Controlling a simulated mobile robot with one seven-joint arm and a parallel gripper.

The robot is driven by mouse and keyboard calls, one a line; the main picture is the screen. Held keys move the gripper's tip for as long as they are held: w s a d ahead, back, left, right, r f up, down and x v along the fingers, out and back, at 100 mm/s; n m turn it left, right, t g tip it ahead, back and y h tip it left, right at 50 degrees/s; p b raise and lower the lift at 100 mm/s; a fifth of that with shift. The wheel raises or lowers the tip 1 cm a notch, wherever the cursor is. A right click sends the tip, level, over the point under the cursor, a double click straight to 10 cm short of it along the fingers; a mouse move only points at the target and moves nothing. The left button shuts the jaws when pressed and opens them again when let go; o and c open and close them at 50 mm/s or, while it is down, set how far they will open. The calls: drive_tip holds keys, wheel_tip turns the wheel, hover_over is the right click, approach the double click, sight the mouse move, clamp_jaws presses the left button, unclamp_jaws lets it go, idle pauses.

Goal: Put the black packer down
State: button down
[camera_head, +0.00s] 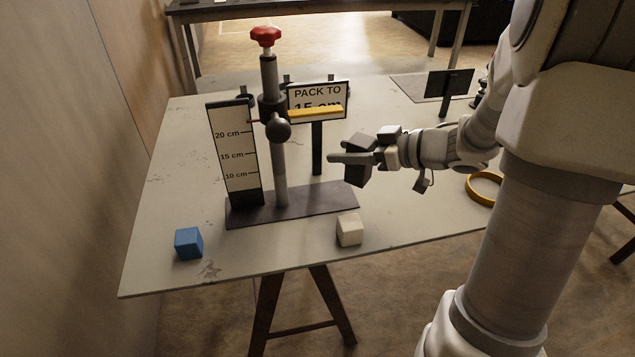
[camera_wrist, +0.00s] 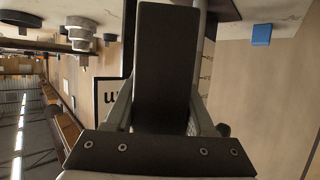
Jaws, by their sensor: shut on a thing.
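The black packer (camera_head: 358,172) is a dark block held in my gripper (camera_head: 346,158), to the right of the gauge stand in the head view. My gripper is shut on it and holds it above the bench top (camera_head: 270,248). In the wrist view the packer (camera_wrist: 166,65) is a long dark slab filling the middle, with gripper fingers along its sides. The packer's lower end is clear of the bench as far as I can tell.
A gauge stand with a red knob (camera_head: 265,37), a scale board (camera_head: 232,150) and a dark base (camera_head: 305,206) stands left. A "PACK TO 15 cm" sign (camera_head: 317,95) stands behind. A white cube (camera_head: 349,230), blue cube (camera_head: 189,243) and yellow ring (camera_head: 470,184) lie around.

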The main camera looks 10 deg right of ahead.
sight(369, 173)
drive_tip(key=shift+w+a+f+b, duration=0.8)
drive_tip(key=shift+w+a+f, duration=0.1)
drive_tip(key=shift+f, duration=0.55)
drive_tip(key=shift+w+a+f+b, duration=0.8)
drive_tip(key=shift+w+a+f, duration=0.15)
drive_tip(key=shift+f, duration=0.45)
drive_tip(key=shift+w+a+f+b, duration=0.8)
drive_tip(key=shift+w+a+f, duration=0.1)
drive_tip(key=shift+f, duration=0.55)
drive_tip(key=shift+f, duration=0.15)
drive_tip(key=shift+f, duration=0.15)
drive_tip(key=shift+c, duration=1.2)
unclamp_jaws()
drive_tip(key=shift+f, duration=0.1)
drive_tip(key=shift+s+d+r, duration=0.1)
drive_tip(key=shift+d+r, duration=0.05)
drive_tip(key=shift+r, duration=0.4)
drive_tip(key=p+v, duration=0.4)
drive_tip(key=v, duration=0.7)
drive_tip(key=shift+s+d, duration=0.2)
drive_tip(key=shift+s, duration=0.1)
